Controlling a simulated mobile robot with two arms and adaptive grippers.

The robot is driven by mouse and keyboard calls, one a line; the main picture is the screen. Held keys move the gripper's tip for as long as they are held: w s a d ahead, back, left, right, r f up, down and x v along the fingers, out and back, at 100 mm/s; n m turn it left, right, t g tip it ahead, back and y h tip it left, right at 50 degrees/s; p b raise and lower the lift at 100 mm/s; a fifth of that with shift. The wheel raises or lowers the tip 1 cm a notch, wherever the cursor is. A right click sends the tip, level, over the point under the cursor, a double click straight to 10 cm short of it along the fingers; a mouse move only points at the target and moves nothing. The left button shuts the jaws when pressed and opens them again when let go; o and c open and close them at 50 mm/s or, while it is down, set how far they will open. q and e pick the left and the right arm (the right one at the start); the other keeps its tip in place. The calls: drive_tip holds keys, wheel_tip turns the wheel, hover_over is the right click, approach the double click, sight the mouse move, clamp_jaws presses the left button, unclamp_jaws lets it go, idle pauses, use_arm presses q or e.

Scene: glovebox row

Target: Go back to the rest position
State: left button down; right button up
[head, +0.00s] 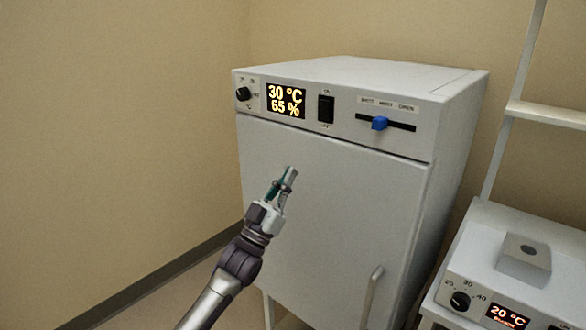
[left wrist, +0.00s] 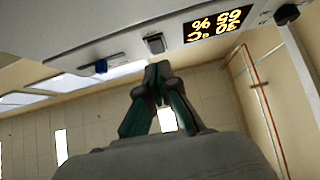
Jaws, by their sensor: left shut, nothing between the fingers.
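My left gripper (head: 287,178) is in front of the closed door of a white cabinet (head: 310,155), below its control panel. Its fingers are shut and hold nothing. In the left wrist view the same gripper (left wrist: 155,72) shows with its fingertips together below the panel, and the picture is upside down. Whether the fingertips touch the cabinet I cannot tell. My right gripper is in neither view.
The panel has a knob (head: 243,94), a display (head: 286,101) reading 30 °C and 65 %, a black rocker switch (head: 326,109) and a blue slider (head: 379,123). A door handle (head: 372,296) is lower right. A second device (head: 473,282) stands at right.

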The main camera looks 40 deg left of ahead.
use_arm(q)
drive_tip(key=shift+f, duration=0.15)
idle(0.4)
drive_tip(key=w+f+n+g+y, duration=0.25)
drive_tip(key=f+g, duration=0.35)
drive_tip(key=f, duration=1.9)
drive_tip(key=s+d+f+m+g, duration=0.1)
drive_tip(key=s+d+f+g, duration=0.3)
drive_tip(key=f, duration=0.7)
drive_tip(key=s+f+g, duration=0.3)
drive_tip(key=s+f, duration=0.3)
drive_tip(key=f, duration=0.6)
drive_tip(key=s+d+f+m+g, duration=0.1)
drive_tip(key=s+d+f+g, duration=0.3)
drive_tip(key=f, duration=0.7)
drive_tip(key=s+d+f+g, duration=0.2)
drive_tip(key=s+f, duration=0.4)
drive_tip(key=s, duration=0.6)
drive_tip(key=s+d+f+m+g, duration=0.1)
drive_tip(key=s+f, duration=0.5)
drive_tip(key=s, duration=0.6)
drive_tip(key=s+d+f+m+g, duration=0.1)
drive_tip(key=s+d+f+g, duration=0.3)
drive_tip(key=s, duration=0.8)
drive_tip(key=shift+s+f+g, duration=0.25)
drive_tip(key=shift+f+g, duration=0.55)
drive_tip(key=shift+f, duration=0.1)
